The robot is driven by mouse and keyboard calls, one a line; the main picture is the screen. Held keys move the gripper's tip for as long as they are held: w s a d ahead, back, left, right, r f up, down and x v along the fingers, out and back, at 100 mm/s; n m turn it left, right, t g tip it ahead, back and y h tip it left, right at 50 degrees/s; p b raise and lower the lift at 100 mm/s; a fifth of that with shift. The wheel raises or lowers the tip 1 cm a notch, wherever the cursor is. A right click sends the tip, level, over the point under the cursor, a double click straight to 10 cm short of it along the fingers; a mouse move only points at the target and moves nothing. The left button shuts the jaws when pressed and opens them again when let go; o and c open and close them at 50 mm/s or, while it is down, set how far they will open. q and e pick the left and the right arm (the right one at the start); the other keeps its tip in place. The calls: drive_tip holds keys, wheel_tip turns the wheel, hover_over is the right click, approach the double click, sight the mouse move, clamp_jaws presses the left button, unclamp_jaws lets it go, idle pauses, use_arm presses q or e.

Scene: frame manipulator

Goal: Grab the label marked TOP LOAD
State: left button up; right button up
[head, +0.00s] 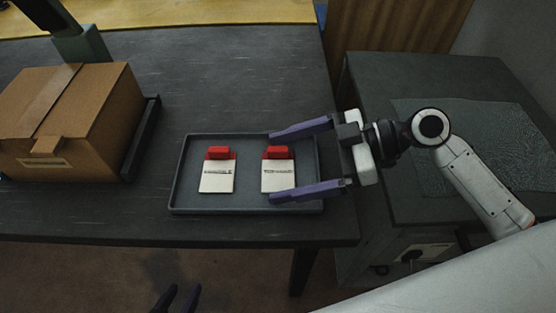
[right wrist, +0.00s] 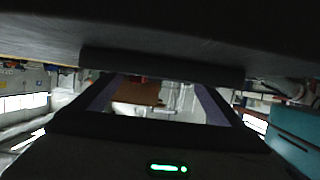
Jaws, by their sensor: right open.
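Two white labels with red clips at their tops lie in a dark grey tray (head: 188,207). The left label (head: 217,180) is clear of both grippers. The right label (head: 278,181) carries printed text too small to read surely, so I cannot tell which is marked TOP LOAD. My right gripper (head: 285,165) comes in from the right, open, its purple fingers spread on the far and near sides of the right label. Its fingers also flank an open gap in the right wrist view (right wrist: 158,103). My left gripper (head: 178,292) shows only dark fingertips, apart and empty, at the bottom edge.
A closed cardboard box (head: 85,125) sits on a dark tray at the left of the dark table (head: 235,75). A green-grey object (head: 82,46) stands behind it. A lower dark cabinet (head: 430,80) stands on the right. The table between box and label tray is clear.

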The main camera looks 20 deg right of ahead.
drive_tip(key=shift+a, duration=0.15)
drive_tip(key=c, duration=1.1)
drive_tip(key=shift+c, duration=0.2)
